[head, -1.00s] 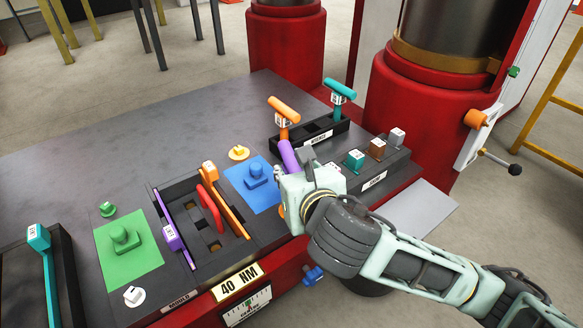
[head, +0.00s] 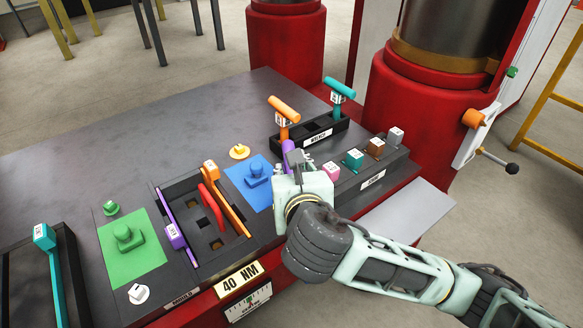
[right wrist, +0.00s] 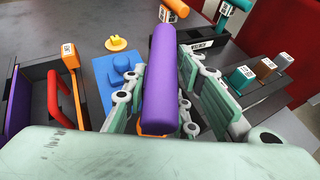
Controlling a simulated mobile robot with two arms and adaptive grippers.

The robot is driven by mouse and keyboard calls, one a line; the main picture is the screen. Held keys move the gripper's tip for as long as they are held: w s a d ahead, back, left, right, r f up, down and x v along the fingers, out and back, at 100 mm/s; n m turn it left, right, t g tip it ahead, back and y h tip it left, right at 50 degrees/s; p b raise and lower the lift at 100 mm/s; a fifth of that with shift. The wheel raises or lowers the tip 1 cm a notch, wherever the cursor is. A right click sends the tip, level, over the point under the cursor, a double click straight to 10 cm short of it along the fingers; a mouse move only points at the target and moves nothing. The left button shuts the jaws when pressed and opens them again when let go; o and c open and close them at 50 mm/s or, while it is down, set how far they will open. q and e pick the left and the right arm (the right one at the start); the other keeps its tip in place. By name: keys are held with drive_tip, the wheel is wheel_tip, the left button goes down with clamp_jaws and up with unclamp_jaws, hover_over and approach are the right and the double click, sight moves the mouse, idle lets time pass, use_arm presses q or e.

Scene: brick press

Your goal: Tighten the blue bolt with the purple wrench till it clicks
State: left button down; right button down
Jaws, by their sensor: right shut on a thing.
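The purple wrench (head: 288,149) is in my right gripper (head: 292,172), near the front end of the wrench rack. In the right wrist view its thick purple handle (right wrist: 160,85) lies between the fingers (right wrist: 162,100); its lower end is hidden, so I cannot tell whether it is clear of the rack. A blue raised piece (head: 257,174) with a stud stands on a blue square plate (head: 240,175), left of the gripper; it also shows in the right wrist view (right wrist: 123,70). I cannot tell whether it is the blue bolt. My left gripper is not in view.
The black rack (head: 318,135) holds an orange wrench (head: 284,110) and a teal wrench (head: 341,90). Labelled blocks (head: 353,160) stand to the right. A mold frame (head: 205,220), a green plate (head: 130,255) and a 40 NM sign (head: 240,279) are to the left. The table's back left is clear.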

drive_tip(key=shift+m+h+p, duration=0.45)
drive_tip(key=shift+m+h, duration=0.05)
drive_tip(key=shift+r, duration=0.1)
drive_tip(key=shift+m+h+p, duration=1.1)
drive_tip(key=shift+h+p, duration=0.2)
drive_tip(key=shift+p, duration=0.05)
drive_tip(key=shift+h, duration=0.3)
drive_tip(key=shift+m+h+p, duration=0.6)
drive_tip(key=shift+m+p, duration=0.2)
drive_tip(key=shift+p, duration=0.05)
drive_tip(key=shift+m+g+h+p, duration=0.3)
drive_tip(key=shift+h+p, duration=0.1)
drive_tip(key=shift+m+h+p, duration=0.3)
drive_tip(key=shift+m, duration=0.1)
drive_tip(key=shift+m+g+h+p, duration=0.5)
drive_tip(key=shift+m+h+p, duration=0.3)
drive_tip(key=shift+h, duration=0.2)
